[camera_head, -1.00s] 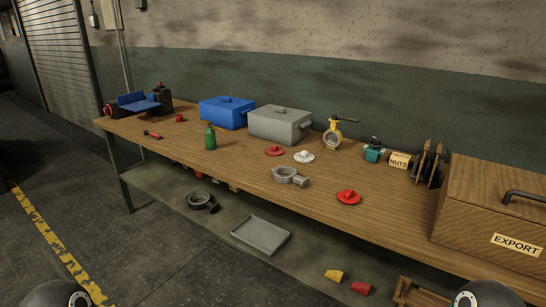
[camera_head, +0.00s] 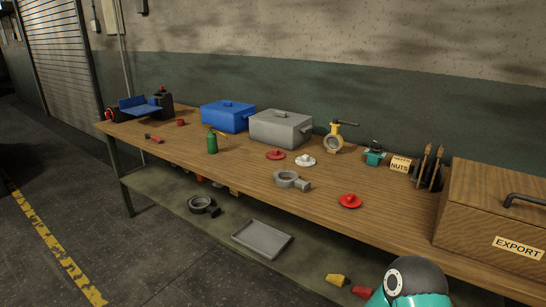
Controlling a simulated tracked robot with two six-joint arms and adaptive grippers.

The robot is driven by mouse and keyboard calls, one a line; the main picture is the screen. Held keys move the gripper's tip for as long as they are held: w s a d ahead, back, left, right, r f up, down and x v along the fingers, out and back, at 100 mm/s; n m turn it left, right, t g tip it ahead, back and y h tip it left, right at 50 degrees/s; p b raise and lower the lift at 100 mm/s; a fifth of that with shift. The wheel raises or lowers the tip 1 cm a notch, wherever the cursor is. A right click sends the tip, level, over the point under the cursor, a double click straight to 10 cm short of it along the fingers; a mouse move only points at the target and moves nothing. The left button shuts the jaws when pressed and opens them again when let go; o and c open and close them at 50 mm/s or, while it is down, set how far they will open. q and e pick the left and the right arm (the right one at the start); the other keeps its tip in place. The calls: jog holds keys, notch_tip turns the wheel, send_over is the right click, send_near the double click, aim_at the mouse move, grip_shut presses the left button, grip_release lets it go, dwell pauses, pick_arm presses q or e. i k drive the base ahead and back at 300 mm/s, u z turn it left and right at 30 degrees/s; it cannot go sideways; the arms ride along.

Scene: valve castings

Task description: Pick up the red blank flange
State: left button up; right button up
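Two red disc-shaped parts with a raised middle lie on the wooden bench. One red disc (camera_head: 350,201) is near the front edge, right of the middle. The other red disc (camera_head: 275,155) is farther back, in front of the grey box. I cannot tell from their look which one is the red blank flange. A similar white disc (camera_head: 305,160) lies just right of the back red one. Neither gripper is in view. Only a teal and dark part of my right arm shows at the bottom right, below the bench's front edge.
A wooden EXPORT crate (camera_head: 490,215) blocks the right end. A grey tray (camera_head: 262,239) lies on the lower shelf.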

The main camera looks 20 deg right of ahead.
aim_at(275, 155)
jog(key=u, duration=0.05)
jog(key=i, duration=1)
jog(key=z, duration=0.05)
